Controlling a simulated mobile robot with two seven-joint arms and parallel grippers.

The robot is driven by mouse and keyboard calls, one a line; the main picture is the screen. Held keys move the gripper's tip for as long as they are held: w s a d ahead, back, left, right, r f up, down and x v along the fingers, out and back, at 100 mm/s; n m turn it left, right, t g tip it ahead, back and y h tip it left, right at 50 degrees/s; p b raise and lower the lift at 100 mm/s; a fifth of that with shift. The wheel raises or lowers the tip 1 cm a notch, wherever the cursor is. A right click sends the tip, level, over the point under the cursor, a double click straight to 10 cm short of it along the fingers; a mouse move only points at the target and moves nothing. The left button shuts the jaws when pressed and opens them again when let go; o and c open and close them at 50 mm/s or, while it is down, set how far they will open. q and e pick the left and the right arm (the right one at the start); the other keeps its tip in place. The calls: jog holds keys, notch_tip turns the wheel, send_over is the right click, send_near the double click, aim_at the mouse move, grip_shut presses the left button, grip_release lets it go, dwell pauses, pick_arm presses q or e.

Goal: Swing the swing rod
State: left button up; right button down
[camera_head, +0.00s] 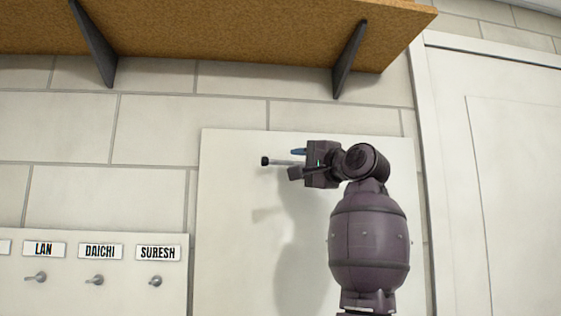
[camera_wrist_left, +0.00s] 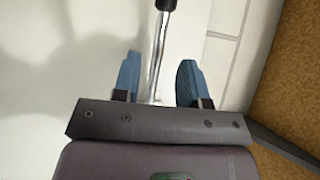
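The swing rod (camera_head: 283,162) is a thin metal rod with a black knob at its left end, in front of a white panel in the head view. It also shows in the left wrist view (camera_wrist_left: 157,55), running between the two blue fingers with its black knob at the top edge. My left gripper (camera_head: 296,161) points left around the rod. Its fingers are apart in the left wrist view (camera_wrist_left: 159,65), with the rod nearer the left finger and visible space on both sides. The rod's mount is hidden. My right gripper is not in view.
A brown shelf (camera_head: 220,40) with dark brackets (camera_head: 349,60) hangs above. A white panel (camera_head: 230,220) is behind my arm. A name board (camera_head: 120,300) with several hooks is at lower left. A white door (camera_head: 510,150) stands at right.

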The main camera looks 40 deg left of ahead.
aim_at(284, 163)
pick_arm(q)
jog(key=shift+w+a+r+p, duration=0.1)
jog(key=shift+a+r, duration=0.1)
jog(key=shift+a, duration=0.8)
jog(key=shift+w+a+r+p, duration=0.1)
jog(key=shift+a+r+p, duration=0.05)
jog(key=shift+a, duration=0.9)
jog(key=shift+w+a+r+p, duration=0.1)
jog(key=shift+a+r, duration=0.1)
jog(key=shift+a, duration=0.8)
jog(key=shift+c, duration=0.3)
grip_shut()
